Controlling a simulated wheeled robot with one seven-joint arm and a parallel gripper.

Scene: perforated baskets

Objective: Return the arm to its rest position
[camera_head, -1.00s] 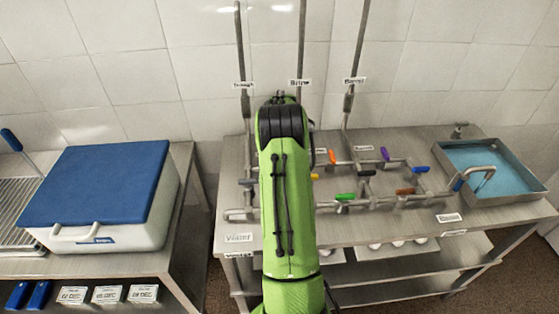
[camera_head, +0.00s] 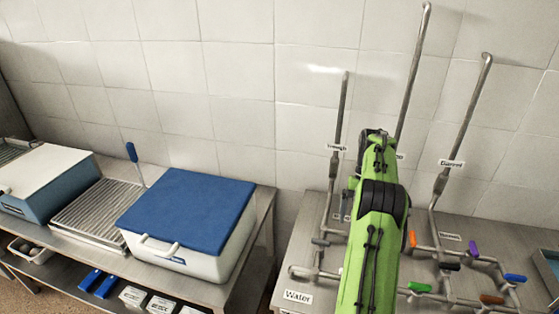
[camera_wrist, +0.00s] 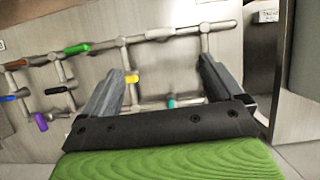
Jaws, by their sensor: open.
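My gripper (camera_wrist: 160,76) is open in the wrist view, its two dark fingers wide apart with nothing held between them. It is over the pipework, and a yellow handle (camera_wrist: 132,79) shows between the fingers. My green arm (camera_head: 378,225) reaches forward over the pipe bench in the head view. The gripper itself is hidden there by the arm.
The steel bench carries pipes with coloured handles, among them orange (camera_head: 412,238), purple (camera_head: 473,248) and green (camera_head: 419,287). Tall pipes (camera_head: 415,75) rise near the arm.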

